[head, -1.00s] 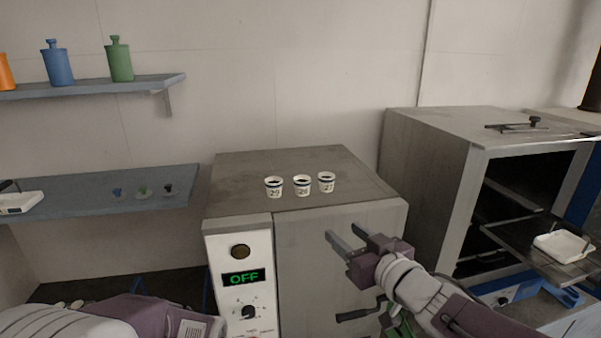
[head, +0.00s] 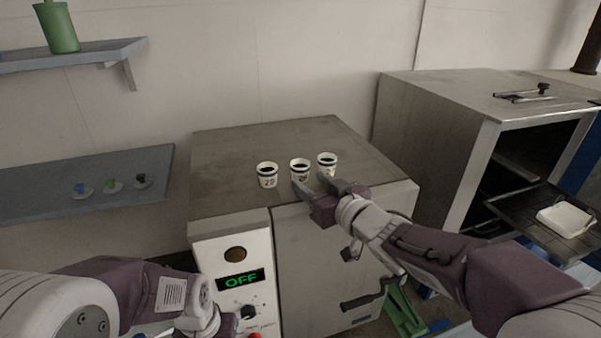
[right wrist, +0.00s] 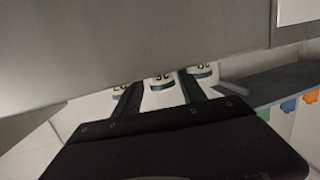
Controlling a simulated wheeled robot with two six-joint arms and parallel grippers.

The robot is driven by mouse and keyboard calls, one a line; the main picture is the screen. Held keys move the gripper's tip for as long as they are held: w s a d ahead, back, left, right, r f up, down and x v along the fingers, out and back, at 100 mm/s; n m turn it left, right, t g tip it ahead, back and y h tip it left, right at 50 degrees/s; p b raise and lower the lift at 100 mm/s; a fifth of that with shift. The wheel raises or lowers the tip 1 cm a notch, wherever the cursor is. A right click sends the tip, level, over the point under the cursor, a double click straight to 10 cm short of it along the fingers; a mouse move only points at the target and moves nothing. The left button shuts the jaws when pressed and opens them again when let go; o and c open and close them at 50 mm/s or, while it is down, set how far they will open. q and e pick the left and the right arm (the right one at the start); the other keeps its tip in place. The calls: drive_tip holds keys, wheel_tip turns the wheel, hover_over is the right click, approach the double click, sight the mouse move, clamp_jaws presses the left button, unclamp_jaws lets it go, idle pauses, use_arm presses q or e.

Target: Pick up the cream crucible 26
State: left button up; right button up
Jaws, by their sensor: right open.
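Three small cream crucibles with dark bands stand upright in a row on top of the grey oven (head: 230,150). The middle one, crucible 26 (head: 300,167), has its lower part partly covered by a finger of my right gripper (head: 310,182). That gripper is open and empty, its two fingertips just in front of the middle crucible. In the right wrist view the middle crucible (right wrist: 162,81) shows between the spread fingers (right wrist: 159,88); I cannot tell whether they touch it. My left arm is at lower left in the head view; its jaws do not show.
The left crucible (head: 267,175) and right crucible (head: 327,163) stand close on either side. A taller oven (head: 430,120) with an open front and a tray (head: 520,222) is at right. The oven top behind the crucibles is clear.

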sight(304, 176)
drive_tip(key=p+x, duration=0.1)
drive_tip(key=x, duration=0.1)
drive_tip(key=p+x, duration=0.1)
drive_tip(key=x, duration=0.1)
drive_tip(key=shift+w+a+r, duration=0.15)
drive_tip(key=shift+w+a, duration=0.05)
drive_tip(key=shift+w, duration=0.1)
drive_tip(key=shift+w+a, duration=0.1)
drive_tip(key=shift+w, duration=0.15)
drive_tip(key=shift+w+a+f, duration=0.15)
drive_tip(key=shift+w+f, duration=0.1)
drive_tip(key=shift+w, duration=0.05)
drive_tip(key=c, duration=1.1)
drive_tip(key=shift+s, duration=0.1)
clamp_jaws()
drive_tip(key=shift+r, duration=0.1)
drive_tip(key=r, duration=0.5)
drive_tip(key=shift+d+p, duration=0.35)
drive_tip(key=shift+d, duration=0.05)
drive_tip(key=d+r+p, duration=0.3)
drive_tip(key=d+r, duration=0.3)
drive_tip(key=d, duration=0.5)
drive_tip(key=shift+w, duration=0.2)
